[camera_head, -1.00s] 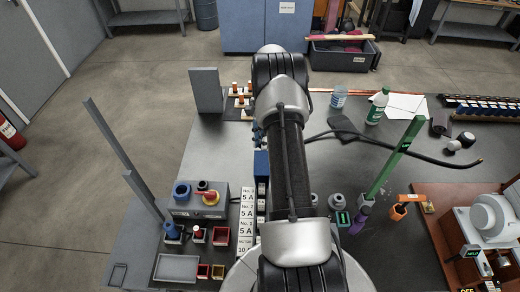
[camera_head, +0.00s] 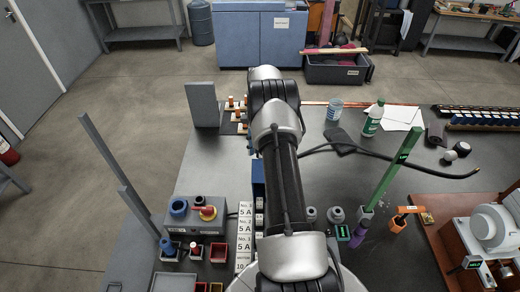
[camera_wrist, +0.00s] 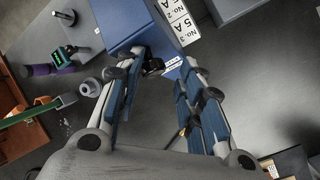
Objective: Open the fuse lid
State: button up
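A blue box (camera_wrist: 140,22) with a small white label on its edge lies at the top of the wrist view, beside a white strip of fuse labels (camera_wrist: 178,22). I take it for the fuse box with its lid, which looks shut. In the head view a blue side of it (camera_head: 258,180) shows just left of my arm; the rest is hidden. My gripper (camera_wrist: 165,68) is open and empty, its two blue-padded fingers spread. The left fingertip is close to the box's near edge; I cannot tell if it touches. The head view hides my gripper behind the arm.
A tall green post (camera_head: 392,170) and a black cable (camera_head: 420,165) lie to the right. A green-capped bottle (camera_head: 373,118) stands farther back. A grey upright panel (camera_head: 202,105) stands back left.

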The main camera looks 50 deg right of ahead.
jog(key=shift+o, duration=1.4)
jog(key=shift+x, duration=0.85)
jog(key=shift+s+d, duration=0.15)
jog(key=shift+d, duration=0.2)
jog(key=v, duration=0.8)
jog(key=shift+c, duration=0.2)
